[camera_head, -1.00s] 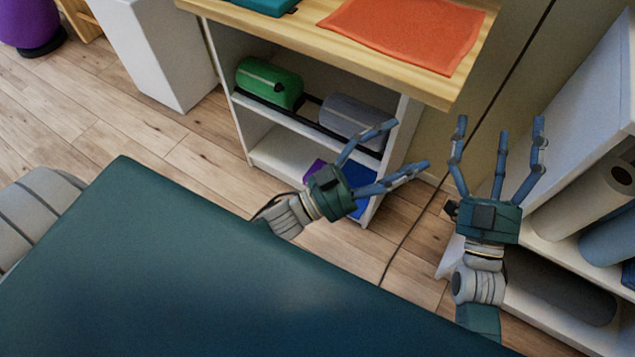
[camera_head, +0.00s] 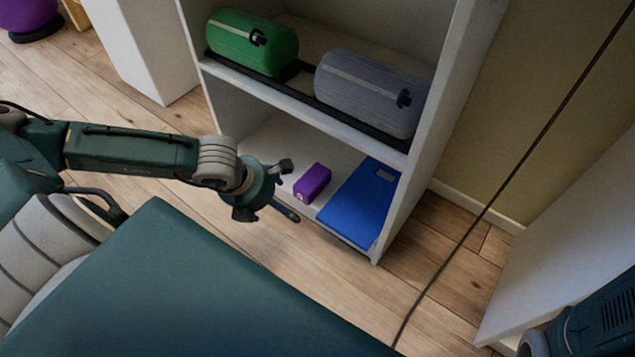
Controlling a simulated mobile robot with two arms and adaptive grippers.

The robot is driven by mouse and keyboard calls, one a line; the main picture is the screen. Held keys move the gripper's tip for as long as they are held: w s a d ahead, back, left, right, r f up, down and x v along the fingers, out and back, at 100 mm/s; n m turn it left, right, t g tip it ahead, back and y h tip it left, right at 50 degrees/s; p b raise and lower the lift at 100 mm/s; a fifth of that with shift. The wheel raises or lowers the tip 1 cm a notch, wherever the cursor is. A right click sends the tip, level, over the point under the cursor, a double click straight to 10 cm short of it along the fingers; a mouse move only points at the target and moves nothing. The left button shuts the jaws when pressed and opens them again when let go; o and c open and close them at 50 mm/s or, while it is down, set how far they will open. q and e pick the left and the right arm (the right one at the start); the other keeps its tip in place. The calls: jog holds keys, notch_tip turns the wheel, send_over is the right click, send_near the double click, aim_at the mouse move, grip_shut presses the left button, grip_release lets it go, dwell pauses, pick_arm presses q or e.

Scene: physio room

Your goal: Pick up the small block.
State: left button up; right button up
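The small block (camera_head: 312,183) is purple and lies on the bottom shelf of a white shelf unit, left of a flat blue item (camera_head: 362,203). My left gripper (camera_head: 288,190) comes in from the left, just left of the block at the shelf's front edge. Its fingers are spread, with a gap between them, and it is empty. It looks apart from the block. Part of my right arm shows in the bottom right corner, but its fingers are out of view.
A green roll (camera_head: 252,45) and a grey roll (camera_head: 372,92) lie on the shelf above the block. The unit's right side wall (camera_head: 436,120) bounds the opening. A cable (camera_head: 470,225) runs along the right. Wooden floor (camera_head: 330,275) lies in front.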

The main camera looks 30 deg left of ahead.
pick_arm(q)
jog(key=b, duration=0.6)
send_near(308, 176)
jog(key=x, duration=0.5)
jog(key=shift+d+f, duration=0.15)
jog(key=shift+f, duration=0.05)
jog(key=b+x, duration=0.3)
jog(key=x, duration=0.2)
jog(key=shift+w+f, duration=0.1)
jog(key=c, duration=1.3)
